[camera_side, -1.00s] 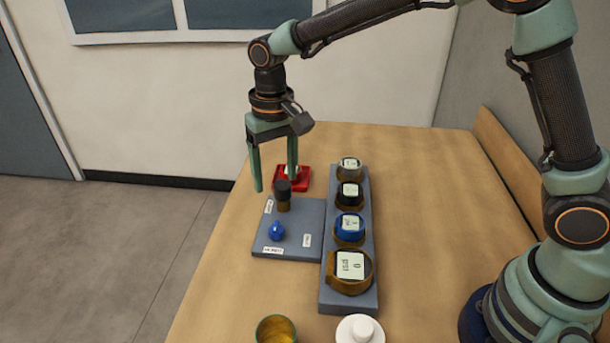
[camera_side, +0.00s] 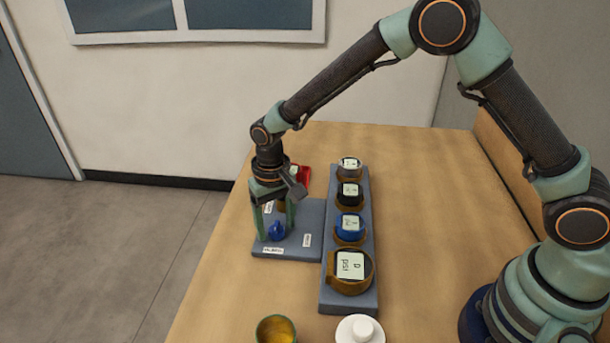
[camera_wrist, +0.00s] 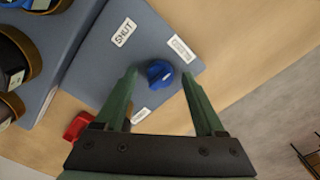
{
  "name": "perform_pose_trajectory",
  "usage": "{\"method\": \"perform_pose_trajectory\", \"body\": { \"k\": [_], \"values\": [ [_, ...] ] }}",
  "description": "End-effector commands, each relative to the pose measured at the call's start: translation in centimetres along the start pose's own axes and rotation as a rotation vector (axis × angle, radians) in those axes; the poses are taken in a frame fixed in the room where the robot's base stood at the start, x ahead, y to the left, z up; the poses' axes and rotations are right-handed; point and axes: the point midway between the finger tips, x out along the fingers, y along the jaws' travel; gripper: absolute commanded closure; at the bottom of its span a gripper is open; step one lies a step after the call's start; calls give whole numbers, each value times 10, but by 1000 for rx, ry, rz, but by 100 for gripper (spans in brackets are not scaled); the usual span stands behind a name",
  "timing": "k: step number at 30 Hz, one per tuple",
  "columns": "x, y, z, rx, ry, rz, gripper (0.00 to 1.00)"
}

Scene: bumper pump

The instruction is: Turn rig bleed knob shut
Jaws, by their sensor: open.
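The blue bleed knob (camera_side: 277,230) sits on a flat grey plate (camera_side: 318,215) with white labels; it also shows in the wrist view (camera_wrist: 160,74). My gripper (camera_side: 275,227) is open and points down over the plate, one finger on each side of the knob. In the wrist view the knob lies between the fingertips (camera_wrist: 159,78), with a gap visible on both sides. A label reading SHUT (camera_wrist: 124,32) is on the plate. The other labels are too small to read surely. Which label the knob faces I cannot tell.
A grey rail (camera_side: 349,303) with several round gauges stands right of the plate; the nearest gauge (camera_side: 350,268) reads 0 psi. A red object (camera_side: 305,173) is behind the plate. An amber cup (camera_side: 276,330) and a white lidded piece (camera_side: 360,331) are in front.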

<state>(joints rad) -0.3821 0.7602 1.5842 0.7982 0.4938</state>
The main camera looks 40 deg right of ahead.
Motion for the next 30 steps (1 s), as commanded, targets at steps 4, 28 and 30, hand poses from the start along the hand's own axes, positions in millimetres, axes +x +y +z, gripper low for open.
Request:
{"method": "perform_pose_trajectory", "body": {
  "k": [4, 28, 30],
  "values": [
    [3, 0, 0, 0, 1, -1, 29],
    [3, 0, 0, -68, 0, 0, 100],
    [2, 0, 0, -106, 0, 0, 100]
  ]
}}
